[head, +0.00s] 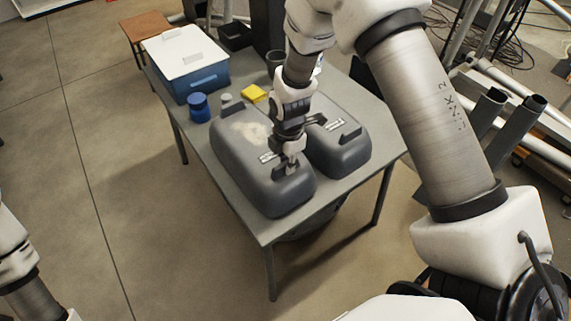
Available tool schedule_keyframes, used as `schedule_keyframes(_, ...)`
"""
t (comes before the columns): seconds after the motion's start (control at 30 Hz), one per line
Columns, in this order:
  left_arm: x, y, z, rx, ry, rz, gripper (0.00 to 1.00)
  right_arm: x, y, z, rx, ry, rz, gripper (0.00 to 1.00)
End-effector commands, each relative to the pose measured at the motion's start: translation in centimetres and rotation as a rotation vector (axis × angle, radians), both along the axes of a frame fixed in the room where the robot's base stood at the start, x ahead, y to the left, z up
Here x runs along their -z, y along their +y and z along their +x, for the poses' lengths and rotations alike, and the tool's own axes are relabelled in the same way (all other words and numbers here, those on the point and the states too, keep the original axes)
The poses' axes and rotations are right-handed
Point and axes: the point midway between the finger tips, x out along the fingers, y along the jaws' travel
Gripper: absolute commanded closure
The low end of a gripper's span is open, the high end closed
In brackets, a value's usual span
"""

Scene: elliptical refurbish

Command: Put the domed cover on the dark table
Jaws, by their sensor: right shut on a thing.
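Two dark grey, rounded, domed covers lie side by side on the dark grey table (262,230). The nearer, left one (236,168) has a pale worn patch on its top and a raised lug at its far end. The other (343,152) is to its right, partly hidden by my right arm. My right gripper (285,172) points down at the near end of the left cover and is shut on its raised lug. The contact is small and partly hidden by the fingers. Part of my left arm shows at the lower left edge; its gripper is out of view.
A blue bin with a white lid (186,52) stands at the table's far left corner. A blue jar (199,108), a yellow block (254,94) and a dark cup (276,62) stand behind the covers. A brown stool (147,27) is beyond. The left floor is clear.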

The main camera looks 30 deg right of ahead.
Motion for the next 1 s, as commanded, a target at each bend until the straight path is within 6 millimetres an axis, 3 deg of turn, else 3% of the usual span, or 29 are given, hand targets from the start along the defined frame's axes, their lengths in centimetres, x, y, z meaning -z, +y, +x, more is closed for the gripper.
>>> schedule_keyframes(0.13,-0.5,0.0,0.0,0.0,0.0,0.0,0.32,2.0,0.0,0.0,0.0,0.0,0.0,1.0)
schedule_keyframes(0.47,-0.2,0.0,0.0,0.0,0.0,0.0,0.32,2.5,0.0,0.1,0.0,-0.003,0.0,1.0)
schedule_keyframes(0.5,-0.3,0.0,0.0,0.0,0.0,0.0,0.32,2.6,0.0,0.0,0.0,0.0,0.0,0.77)
schedule_keyframes(0.57,-0.3,0.0,0.0,0.0,0.0,0.0,0.32,2.5,0.0,0.0,0.0,0.0,0.0,0.59)
schedule_keyframes(0.87,-0.4,0.0,0.0,0.0,0.0,0.0,0.32,2.3,0.0,0.0,0.0,0.0,0.0,0.59)
schedule_keyframes(1.0,0.0,0.0,0.0,0.0,-0.001,0.0,0.32,1.1,0.0,0.1,0.0,-0.003,0.0,0.59)
